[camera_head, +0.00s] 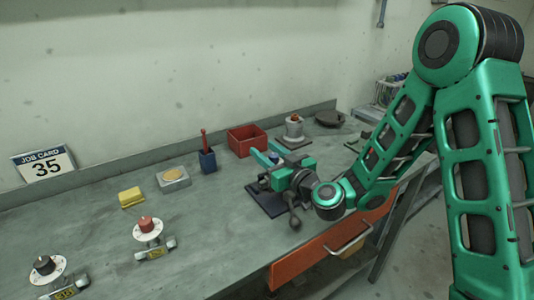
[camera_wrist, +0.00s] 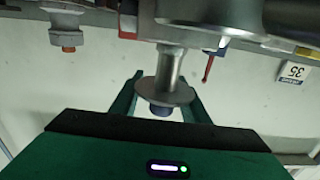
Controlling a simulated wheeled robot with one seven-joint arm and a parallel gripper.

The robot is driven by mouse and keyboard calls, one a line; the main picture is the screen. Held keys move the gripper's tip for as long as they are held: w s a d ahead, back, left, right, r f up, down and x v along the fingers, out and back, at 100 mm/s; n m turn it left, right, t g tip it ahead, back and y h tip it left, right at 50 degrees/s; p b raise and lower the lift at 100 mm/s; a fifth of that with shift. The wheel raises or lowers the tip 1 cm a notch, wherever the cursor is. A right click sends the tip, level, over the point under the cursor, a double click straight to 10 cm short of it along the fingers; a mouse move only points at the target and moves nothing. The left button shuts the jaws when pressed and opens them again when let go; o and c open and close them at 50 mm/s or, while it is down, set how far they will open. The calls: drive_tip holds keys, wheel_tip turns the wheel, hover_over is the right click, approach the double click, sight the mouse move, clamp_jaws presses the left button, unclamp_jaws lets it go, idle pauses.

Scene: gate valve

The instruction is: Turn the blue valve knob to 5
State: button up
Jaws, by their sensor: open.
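The blue valve knob (camera_wrist: 160,110) shows in the wrist view below a grey disc (camera_wrist: 168,92) on a metal stem; this view is upside down. My gripper (camera_wrist: 160,98) is open, with one green finger on each side of the knob and disc. I cannot tell whether either finger touches them. In the head view my gripper (camera_head: 269,153) is over the valve on its dark base plate (camera_head: 262,201). A little of the blue knob (camera_head: 274,157) shows between the fingers. My wrist hides most of the valve, and I cannot read its dial or pointer.
A red knob (camera_head: 147,224) and a black knob (camera_head: 44,265) on white dials stand at the bench's left. A yellow block (camera_head: 131,197), blue cup (camera_head: 208,160), red bin (camera_head: 246,139) and orange-topped fitting (camera_head: 294,129) stand behind. The job card (camera_head: 45,165) reads 35.

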drive_tip(key=shift+a, duration=0.1)
clamp_jaws()
drive_tip(key=shift+d, duration=0.25)
drive_tip(key=shift+a, duration=0.2)
drive_tip(key=shift+n+g+y, duration=0.3)
